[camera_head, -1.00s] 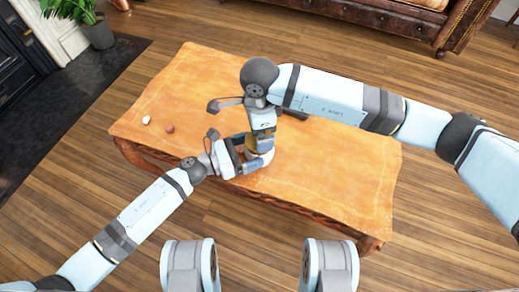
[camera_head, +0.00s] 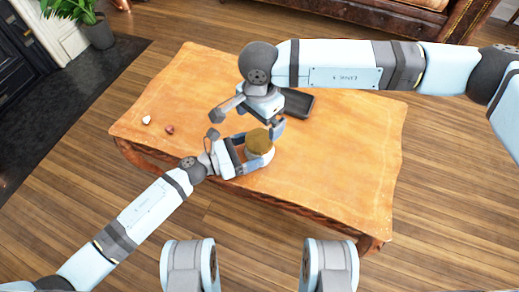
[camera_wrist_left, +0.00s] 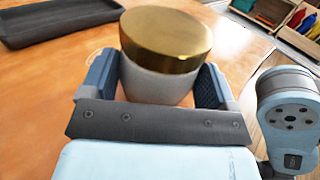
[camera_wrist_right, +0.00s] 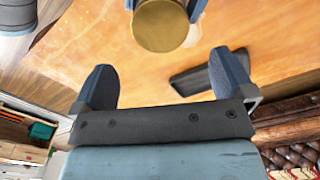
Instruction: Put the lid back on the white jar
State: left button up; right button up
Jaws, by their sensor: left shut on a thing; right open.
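The white jar (camera_head: 262,161) stands on the wooden table with the round gold lid (camera_head: 259,141) on top of it. In the left wrist view the lid (camera_wrist_left: 165,38) covers the mouth of the jar (camera_wrist_left: 158,86); I cannot tell whether it is fully seated. My left gripper (camera_head: 252,155) is shut on the jar's sides, one finger on each side, below the lid. My right gripper (camera_head: 262,123) is open and empty, just behind and above the lid. In the right wrist view the lid (camera_wrist_right: 162,25) lies beyond the open fingers, apart from them.
A dark tray (camera_head: 298,103) lies on the table (camera_head: 335,165) behind the jar. A small white object (camera_head: 147,120) and a small reddish one (camera_head: 170,129) lie at the left end. The right part of the table is clear.

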aim_at(260, 139)
jog(key=shift+f, duration=4)
jog(key=c, duration=0.8)
jog(key=m, duration=0.6)
jog(key=shift+c, duration=0.2)
jog(key=o, duration=0.8)
jog(key=shift+o, duration=0.2)
jog(key=shift+r, duration=2.25)
